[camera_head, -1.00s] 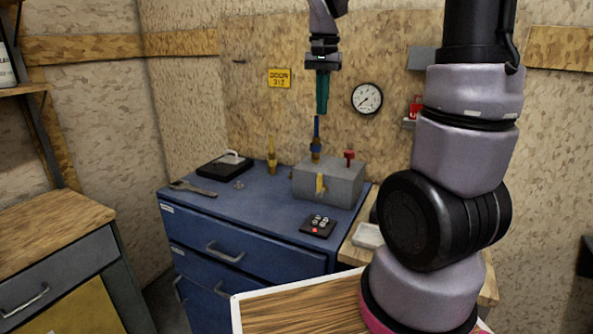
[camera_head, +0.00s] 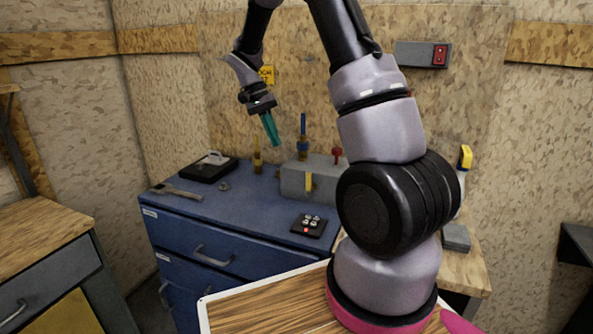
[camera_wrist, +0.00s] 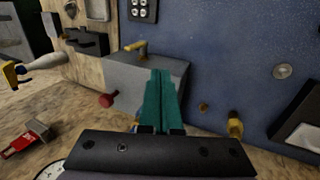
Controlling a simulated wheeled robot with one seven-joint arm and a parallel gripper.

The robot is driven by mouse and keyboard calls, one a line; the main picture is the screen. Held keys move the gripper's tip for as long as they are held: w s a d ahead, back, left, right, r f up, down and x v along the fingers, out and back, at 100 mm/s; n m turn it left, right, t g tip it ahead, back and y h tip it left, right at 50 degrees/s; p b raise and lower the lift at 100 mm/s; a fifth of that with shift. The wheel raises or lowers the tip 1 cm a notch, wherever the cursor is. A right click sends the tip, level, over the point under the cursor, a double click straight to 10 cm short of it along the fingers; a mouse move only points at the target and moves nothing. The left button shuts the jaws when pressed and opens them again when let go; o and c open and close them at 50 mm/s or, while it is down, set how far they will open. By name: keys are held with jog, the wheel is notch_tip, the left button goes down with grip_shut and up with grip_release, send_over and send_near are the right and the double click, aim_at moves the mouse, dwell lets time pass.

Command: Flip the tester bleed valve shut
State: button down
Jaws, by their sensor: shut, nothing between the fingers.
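The tester appears to be the grey box (camera_head: 293,182) on the blue cabinet. A yellow lever (camera_head: 309,182) points up and down on its front, and a red knob (camera_head: 337,154) stands on top. A blue-handled brass valve (camera_head: 303,140) stands upright at its back. A yellow-handled brass fitting (camera_head: 257,156) stands apart, to the left. No label shows which is the bleed valve. My gripper (camera_head: 275,140), with teal fingers, is shut and empty in the air above and left of the box. In the wrist view the fingertips (camera_wrist: 160,74) overlap the box (camera_wrist: 135,75), partly hiding it.
A black keypad (camera_head: 308,225) lies in front of the box. A wrench (camera_head: 176,192) and a black case (camera_head: 207,167) lie at left on the blue cabinet top (camera_head: 240,205). A wall switch box (camera_head: 415,54) and a spray bottle (camera_head: 464,160) are at right.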

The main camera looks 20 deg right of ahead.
aim_at(310, 182)
jog(key=s+d+f, duration=0.5)
jog(key=f, duration=0.4)
jog(key=shift+s+d+f, duration=0.15)
jog(key=shift+s+d, duration=0.1)
jog(key=shift+d, duration=0.1)
dwell(0.3)
jog(key=shift+s+d+t+y, duration=0.1)
jog(key=shift+s+t+y, duration=0.05)
jog(key=shift+t+y, duration=0.25)
